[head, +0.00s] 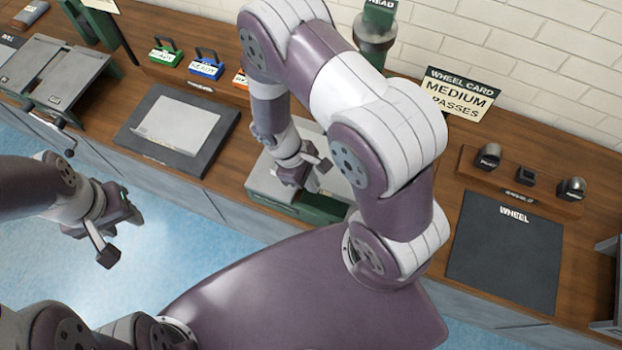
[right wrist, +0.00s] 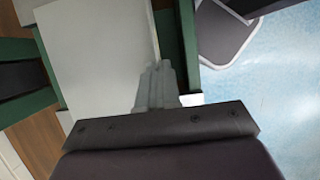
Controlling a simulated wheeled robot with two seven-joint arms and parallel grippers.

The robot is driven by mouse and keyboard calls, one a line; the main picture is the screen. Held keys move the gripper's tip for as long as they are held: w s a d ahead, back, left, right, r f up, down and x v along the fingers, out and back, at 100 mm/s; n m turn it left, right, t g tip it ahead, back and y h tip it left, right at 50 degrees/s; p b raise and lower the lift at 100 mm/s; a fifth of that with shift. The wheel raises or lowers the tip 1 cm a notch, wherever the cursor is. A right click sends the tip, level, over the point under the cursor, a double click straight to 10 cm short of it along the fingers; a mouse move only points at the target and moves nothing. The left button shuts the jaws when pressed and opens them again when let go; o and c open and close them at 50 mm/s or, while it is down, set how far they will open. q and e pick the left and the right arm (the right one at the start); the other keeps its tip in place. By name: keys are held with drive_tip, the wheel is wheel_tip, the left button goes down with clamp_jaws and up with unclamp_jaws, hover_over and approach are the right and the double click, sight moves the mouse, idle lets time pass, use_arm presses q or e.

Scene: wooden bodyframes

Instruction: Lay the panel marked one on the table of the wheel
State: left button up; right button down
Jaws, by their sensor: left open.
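The wheel table's dark square mat (head: 505,250), lettered WHEEL, lies bare at the right in the head view. A pale panel (head: 178,125) lies on a dark board at the left; I can read no number on it. A pale flat surface (right wrist: 95,50) lies in a green fixture (head: 325,207) at the middle, partly hidden by my right arm. My right gripper (head: 305,170) is over this fixture. In the right wrist view its fingers (right wrist: 156,86) look together beside the pale surface's edge; I see nothing between them. My left gripper (head: 118,228) is open and empty above the floor.
A WHEEL CARD sign (head: 453,98) reads MEDIUM PASSES. A wooden rack (head: 520,190) with several dark knobs stands behind the mat. Green and blue tags (head: 206,65) stand behind the dark board. A grey fixture (head: 55,75) stands at the far left.

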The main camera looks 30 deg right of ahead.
idle(0.3)
drive_tip(key=c, duration=0.7)
unclamp_jaws()
wheel_tip(320, 180, up, 7)
drive_tip(key=p, duration=0.6)
drive_tip(key=shift+p, duration=0.35)
